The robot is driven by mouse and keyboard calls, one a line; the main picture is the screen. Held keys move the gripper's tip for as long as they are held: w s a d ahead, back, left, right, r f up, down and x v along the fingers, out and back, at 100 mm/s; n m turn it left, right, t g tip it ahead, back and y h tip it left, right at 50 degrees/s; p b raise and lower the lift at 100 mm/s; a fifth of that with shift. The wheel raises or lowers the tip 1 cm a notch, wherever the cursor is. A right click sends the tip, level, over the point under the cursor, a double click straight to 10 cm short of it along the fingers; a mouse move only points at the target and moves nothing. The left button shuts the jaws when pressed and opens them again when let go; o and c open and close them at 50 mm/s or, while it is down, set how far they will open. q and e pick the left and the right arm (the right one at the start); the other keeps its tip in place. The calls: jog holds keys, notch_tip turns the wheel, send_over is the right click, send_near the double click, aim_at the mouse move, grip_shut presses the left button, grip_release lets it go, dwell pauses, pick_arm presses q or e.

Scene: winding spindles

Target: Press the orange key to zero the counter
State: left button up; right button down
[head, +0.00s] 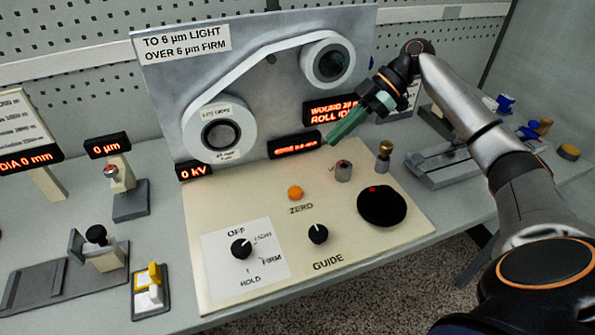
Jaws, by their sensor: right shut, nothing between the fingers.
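The orange key (295,193) is a small round button on the cream panel (215,215), just above the printed word ZERO. My right gripper (332,140) has green fingers and is shut and empty. It is in the air above the back of the panel, up and to the right of the orange key and apart from it. Its tips are close to the right end of a lit red counter display (295,147), whose digits are too small to read. My left gripper is not in view.
The panel also bears a grey knurled knob (343,171), a brass-topped post (384,155), a black disc (381,206), the GUIDE knob (318,234) and the OFF/HOLD knob (241,248). An upright board with two rolls (219,132) stands behind. Gauges stand left.

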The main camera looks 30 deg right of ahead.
jog(key=shift+s, duration=0.15)
jog(key=p, duration=0.1)
send_over(292, 192)
jog(key=d, duration=0.3)
jog(key=f, duration=0.6)
jog(key=shift+s+d+f, duration=0.15)
jog(key=shift+s+d, duration=0.05)
jog(key=shift+s, duration=0.2)
jog(key=f, duration=0.3)
jog(key=shift+a+f, duration=0.25)
jog(key=shift+w+f, duration=0.1)
jog(key=shift+f, duration=0.4)
